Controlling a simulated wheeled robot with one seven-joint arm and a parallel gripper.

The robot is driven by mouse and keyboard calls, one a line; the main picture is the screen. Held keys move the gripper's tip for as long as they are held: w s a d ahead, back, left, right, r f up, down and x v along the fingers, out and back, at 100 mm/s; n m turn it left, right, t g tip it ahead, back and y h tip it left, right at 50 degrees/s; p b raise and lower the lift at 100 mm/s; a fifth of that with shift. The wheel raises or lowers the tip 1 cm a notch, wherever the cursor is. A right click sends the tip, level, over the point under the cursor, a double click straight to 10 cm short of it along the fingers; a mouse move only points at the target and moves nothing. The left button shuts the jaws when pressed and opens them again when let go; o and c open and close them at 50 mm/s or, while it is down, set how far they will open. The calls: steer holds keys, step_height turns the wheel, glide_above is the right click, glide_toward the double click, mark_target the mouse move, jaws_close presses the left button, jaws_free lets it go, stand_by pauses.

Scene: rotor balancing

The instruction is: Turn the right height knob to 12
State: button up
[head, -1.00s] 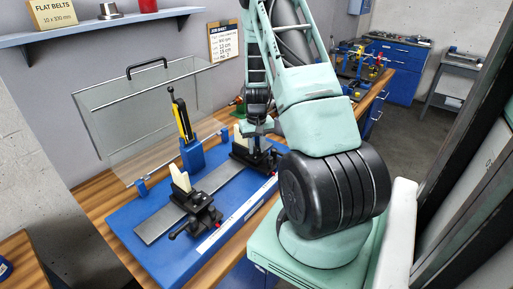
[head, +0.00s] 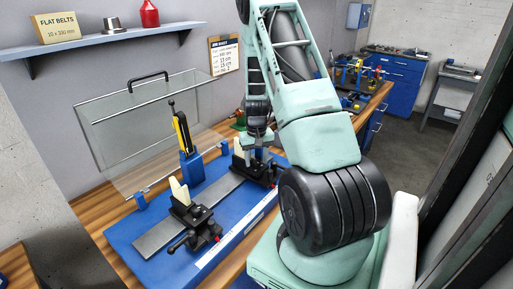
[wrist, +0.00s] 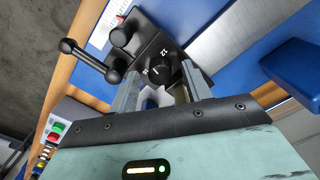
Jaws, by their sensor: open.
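In the wrist view, a black round height knob (wrist: 160,77) with white markings sits on a black block. A white "12" shows beside it, and another mark is too small to read surely. My gripper (wrist: 161,86) is open, one finger on each side of the knob; I cannot tell if either touches it. In the head view, my gripper (head: 256,143) is down at the right stand (head: 241,162), hiding part of it and its knob. The left stand (head: 190,212), with a cream upright piece, stands apart on the blue base (head: 128,234).
A black lever with a ball end (wrist: 90,60) juts out beside the block. A grey rail (head: 160,234) runs between the stands. A yellow-and-black tool (head: 182,132) stands in a blue holder behind. A clear guard (head: 140,120) is raised at the back.

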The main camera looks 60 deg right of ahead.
step_height(320, 180, up, 17)
steer(key=b, duration=0.3)
steer(key=shift+r+b, duration=0.15)
steer(key=shift+b, duration=0.2)
steer(key=n+p, duration=0.2)
steer(key=n, duration=0.9)
glide_toward(256, 161)
step_height(256, 161, down, 9)
steer(key=shift+s+a+r, duration=0.1)
steer(key=shift+r, duration=0.05)
steer(key=c, duration=1)
